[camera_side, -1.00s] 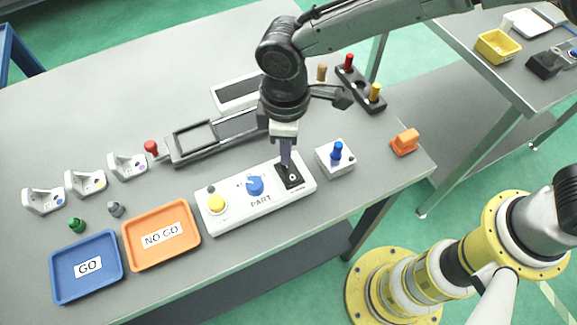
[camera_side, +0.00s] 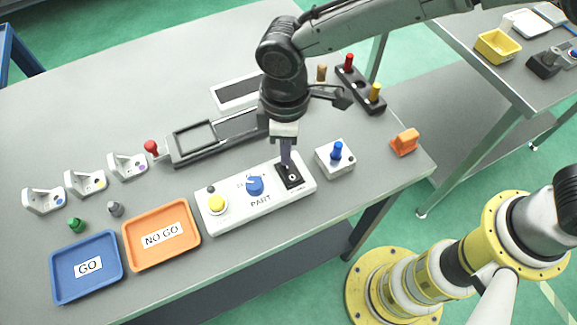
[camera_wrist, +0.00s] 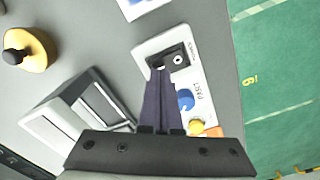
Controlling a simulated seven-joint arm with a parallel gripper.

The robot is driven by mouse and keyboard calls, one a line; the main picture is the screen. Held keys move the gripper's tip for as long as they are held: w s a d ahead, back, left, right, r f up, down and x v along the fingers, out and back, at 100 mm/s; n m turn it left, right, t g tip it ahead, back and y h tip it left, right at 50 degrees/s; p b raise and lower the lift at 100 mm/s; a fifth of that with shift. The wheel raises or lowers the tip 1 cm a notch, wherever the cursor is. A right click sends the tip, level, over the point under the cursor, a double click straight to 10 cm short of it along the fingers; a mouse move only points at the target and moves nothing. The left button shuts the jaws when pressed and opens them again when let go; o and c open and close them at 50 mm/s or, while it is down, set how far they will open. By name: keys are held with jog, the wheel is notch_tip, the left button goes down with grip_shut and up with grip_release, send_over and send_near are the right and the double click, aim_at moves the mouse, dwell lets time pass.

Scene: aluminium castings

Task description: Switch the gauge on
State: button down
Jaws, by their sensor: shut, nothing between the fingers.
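The gauge's control box (camera_side: 236,214) is a white panel marked PART on the grey table. It carries a yellow button (camera_side: 216,203), a blue knob (camera_side: 255,186) and a black rocker switch (camera_side: 291,177) at its right end. My gripper (camera_side: 286,163) is shut and empty, pointing down with its fingertips at the far edge of the switch. In the wrist view the fingertips (camera_wrist: 158,70) lie at the black switch plate (camera_wrist: 178,59); whether they touch it I cannot tell. The blue knob (camera_wrist: 186,99) shows beside the fingers.
A white box with a blue lever (camera_side: 337,152) stands right of the panel. Behind are a slide fixture (camera_side: 190,154) and a display (camera_side: 238,92). A NO GO tray (camera_side: 137,256) and a GO tray (camera_side: 112,283) lie left. An orange block (camera_side: 405,141) sits near the right edge.

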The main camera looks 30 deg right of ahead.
jog(key=shift+f, duration=1)
dwell(0.4)
jog(key=shift+r, duration=3.55)
